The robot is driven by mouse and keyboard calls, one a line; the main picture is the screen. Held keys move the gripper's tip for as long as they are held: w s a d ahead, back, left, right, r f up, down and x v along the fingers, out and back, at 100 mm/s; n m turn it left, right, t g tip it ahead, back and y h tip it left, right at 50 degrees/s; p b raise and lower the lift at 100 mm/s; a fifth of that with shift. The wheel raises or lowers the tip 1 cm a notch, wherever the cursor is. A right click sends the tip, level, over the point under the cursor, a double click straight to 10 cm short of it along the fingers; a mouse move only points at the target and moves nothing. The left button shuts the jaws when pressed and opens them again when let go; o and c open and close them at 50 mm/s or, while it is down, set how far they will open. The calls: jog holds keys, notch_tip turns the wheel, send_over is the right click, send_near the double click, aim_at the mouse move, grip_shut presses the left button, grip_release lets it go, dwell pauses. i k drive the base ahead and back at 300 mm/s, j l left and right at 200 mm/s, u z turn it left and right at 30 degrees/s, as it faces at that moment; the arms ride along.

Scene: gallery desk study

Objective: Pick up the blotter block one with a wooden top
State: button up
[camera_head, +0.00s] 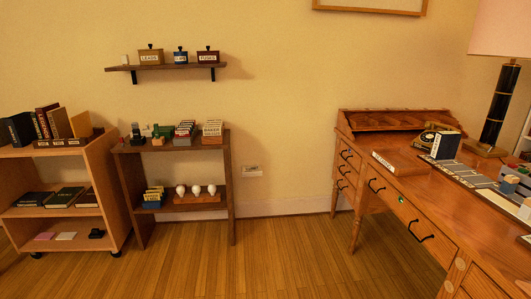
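I cannot make out for certain a blotter block with a wooden top; the small items are too small to tell. A small grey-blue item with a tan top (509,184) stands on the desk (452,209) at the right. Small dark and brownish items (136,133) stand at the left of the upper board of the dark shelf unit (183,149). My gripper is not in view.
The desk also holds a wooden box (399,161), a dark upright book or box (440,145) and a lamp (498,105). A book trolley (97,175) stands at far left. A wall shelf (165,67) holds labelled boxes. The wood floor (270,260) between is clear.

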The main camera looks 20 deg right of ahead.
aim_at(509, 184)
jog(key=i+z, duration=0.25)
jog(key=i, duration=0.2)
jog(key=i+j+z, duration=0.25)
jog(key=i, duration=0.2)
jog(key=i+j+z, duration=0.25)
jog(key=i, duration=0.2)
jog(key=i+j+z, duration=0.25)
jog(key=i, duration=0.15)
jog(key=i+j+z, duration=0.8)
jog(key=z, duration=0.2)
jog(key=i+j+z, duration=0.15)
jog(key=j+z, duration=0.2)
jog(key=j, duration=0.2)
jog(key=i+j+z, duration=0.1)
jog(key=j+z, duration=0.25)
jog(key=i+j+z, duration=0.1)
jog(key=i+j, duration=0.25)
